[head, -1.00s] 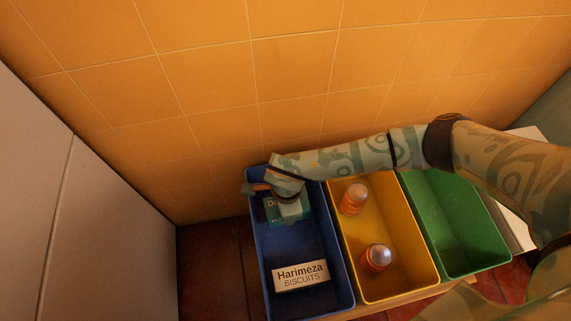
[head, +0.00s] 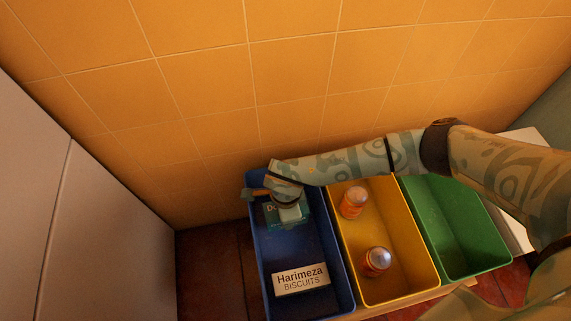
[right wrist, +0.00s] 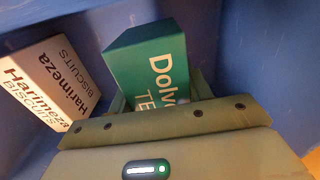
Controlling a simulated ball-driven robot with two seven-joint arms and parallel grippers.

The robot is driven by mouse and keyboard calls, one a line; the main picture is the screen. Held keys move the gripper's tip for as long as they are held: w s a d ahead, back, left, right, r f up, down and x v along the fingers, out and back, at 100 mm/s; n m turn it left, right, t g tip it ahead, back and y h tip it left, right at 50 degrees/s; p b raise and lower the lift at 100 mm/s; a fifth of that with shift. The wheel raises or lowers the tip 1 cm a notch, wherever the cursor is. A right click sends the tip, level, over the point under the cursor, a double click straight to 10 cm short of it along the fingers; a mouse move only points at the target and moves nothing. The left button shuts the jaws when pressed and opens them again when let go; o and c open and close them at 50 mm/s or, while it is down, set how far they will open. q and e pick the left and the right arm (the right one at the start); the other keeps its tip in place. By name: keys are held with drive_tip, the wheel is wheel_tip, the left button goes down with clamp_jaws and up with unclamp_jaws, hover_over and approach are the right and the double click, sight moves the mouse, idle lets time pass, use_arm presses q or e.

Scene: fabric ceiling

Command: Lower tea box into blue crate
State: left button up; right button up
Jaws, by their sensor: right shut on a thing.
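The green and white tea box (head: 274,218) is inside the far end of the blue crate (head: 308,238). My right gripper (head: 289,205) reaches down into the crate from above and is shut on the tea box. In the right wrist view the tea box (right wrist: 146,66) stands out from the gripper (right wrist: 160,103), its lettering partly covered. The fingertips are mostly hidden behind the gripper body. I cannot tell whether the box's underside touches the crate floor. My left gripper is not in view.
A white Harimeza biscuits box (head: 301,278) lies in the near part of the blue crate; it also shows in the right wrist view (right wrist: 50,82). A yellow crate (head: 401,285) holds two orange jars (head: 353,202). A green crate (head: 448,222) is empty. An orange tiled wall (head: 210,110) stands behind.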

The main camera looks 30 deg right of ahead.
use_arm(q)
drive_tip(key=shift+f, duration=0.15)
use_arm(e)
drive_tip(key=shift+f, duration=1)
idle(0.4)
drive_tip(key=o, duration=1)
drive_tip(key=shift+r, duration=0.1)
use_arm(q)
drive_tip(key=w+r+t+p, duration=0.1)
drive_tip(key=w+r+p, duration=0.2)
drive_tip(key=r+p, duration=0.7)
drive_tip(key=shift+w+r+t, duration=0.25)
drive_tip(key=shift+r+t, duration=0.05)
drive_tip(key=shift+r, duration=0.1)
use_arm(e)
wheel_tip(320, 180, up, 16)
drive_tip(key=shift+r, duration=0.1)
